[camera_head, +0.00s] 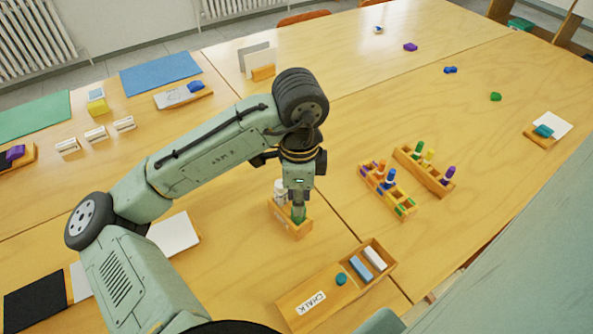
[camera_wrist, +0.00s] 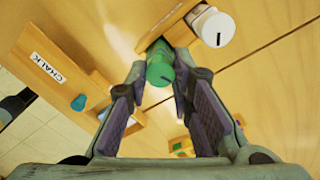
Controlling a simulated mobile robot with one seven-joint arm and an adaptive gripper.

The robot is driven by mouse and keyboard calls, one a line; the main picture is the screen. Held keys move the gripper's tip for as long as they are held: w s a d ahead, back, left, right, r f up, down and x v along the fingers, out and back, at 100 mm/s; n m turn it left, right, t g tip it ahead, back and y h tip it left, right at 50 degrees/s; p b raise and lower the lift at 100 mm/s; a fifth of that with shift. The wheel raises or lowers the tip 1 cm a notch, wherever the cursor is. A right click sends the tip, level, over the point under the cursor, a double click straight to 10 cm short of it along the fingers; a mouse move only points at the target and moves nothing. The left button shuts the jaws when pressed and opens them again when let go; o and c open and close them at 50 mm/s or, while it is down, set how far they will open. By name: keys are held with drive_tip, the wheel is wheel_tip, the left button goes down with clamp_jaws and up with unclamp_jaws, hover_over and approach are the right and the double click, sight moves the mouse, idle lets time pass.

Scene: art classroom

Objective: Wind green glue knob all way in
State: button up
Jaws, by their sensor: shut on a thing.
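The green glue stick's knob (camera_wrist: 160,73) points toward the wrist camera, with a short dark mark on its end face. My gripper (camera_wrist: 160,80) has one finger on each side of the knob and is shut on it. In the head view my gripper (camera_head: 298,203) points down over a small wooden holder (camera_head: 292,229), and the green glue (camera_head: 299,214) shows just below the fingers. A white glue stick (camera_head: 280,188) stands beside it in the same holder. How far the knob is wound in cannot be told.
A wooden chalk box (camera_head: 320,307) with its lid partly across lies in front of the holder. Two wooden racks of coloured markers (camera_head: 388,180) stand to the right. A white sheet (camera_head: 174,233) lies to the left.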

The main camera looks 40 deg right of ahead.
drive_tip(key=n, duration=1.1)
drive_tip(key=shift+n, duration=0.3)
drive_tip(key=o, duration=1.6)
drive_tip(key=shift+c, duration=0.2)
drive_tip(key=m, duration=1.1)
drive_tip(key=shift+m, duration=0.3)
